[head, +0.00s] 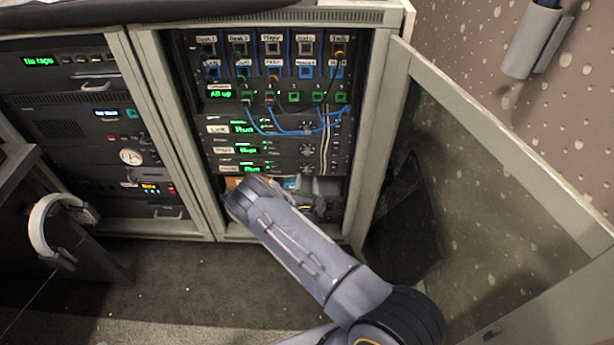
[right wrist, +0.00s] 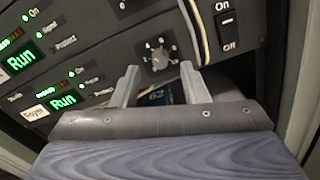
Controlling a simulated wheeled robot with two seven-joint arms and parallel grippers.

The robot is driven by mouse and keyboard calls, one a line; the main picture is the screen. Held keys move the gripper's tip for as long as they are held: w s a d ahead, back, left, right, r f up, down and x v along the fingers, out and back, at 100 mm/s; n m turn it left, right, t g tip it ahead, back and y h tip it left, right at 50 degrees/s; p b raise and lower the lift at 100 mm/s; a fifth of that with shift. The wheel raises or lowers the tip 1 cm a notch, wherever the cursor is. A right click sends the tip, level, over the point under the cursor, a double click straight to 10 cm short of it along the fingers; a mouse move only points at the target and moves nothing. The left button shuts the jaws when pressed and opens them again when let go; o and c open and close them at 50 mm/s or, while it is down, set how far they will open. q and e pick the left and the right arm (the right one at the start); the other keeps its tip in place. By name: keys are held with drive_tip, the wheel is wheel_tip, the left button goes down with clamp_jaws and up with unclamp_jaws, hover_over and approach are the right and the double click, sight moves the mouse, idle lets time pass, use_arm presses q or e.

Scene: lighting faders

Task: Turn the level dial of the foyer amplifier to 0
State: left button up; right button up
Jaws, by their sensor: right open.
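The foyer amplifier (head: 270,168) is the lowest of three similar dark units in the open rack; its green display reads Run. Its "Foyer" label (right wrist: 34,112) shows at the lower left in the right wrist view. Its level dial (right wrist: 159,56) is a small grey knob ringed by pale marks; I cannot read its setting. My right gripper (right wrist: 160,69) is open, its two fingers on either side of the dial's lower part in the picture; contact cannot be told. In the head view my arm hides much of the area below the amplifier. My left gripper is not in view.
An On/Off rocker switch (right wrist: 226,20) is at the right of the wrist view. Blue cables (head: 290,131) hang across the patch panel above the amplifiers. The glass rack door (head: 500,190) stands open on the right. A white headset (head: 42,222) hangs at the left.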

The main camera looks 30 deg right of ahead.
sight(307, 172)
drive_tip(key=shift+x, duration=1.6)
drive_tip(key=shift+c, duration=0.4)
clamp_jaws()
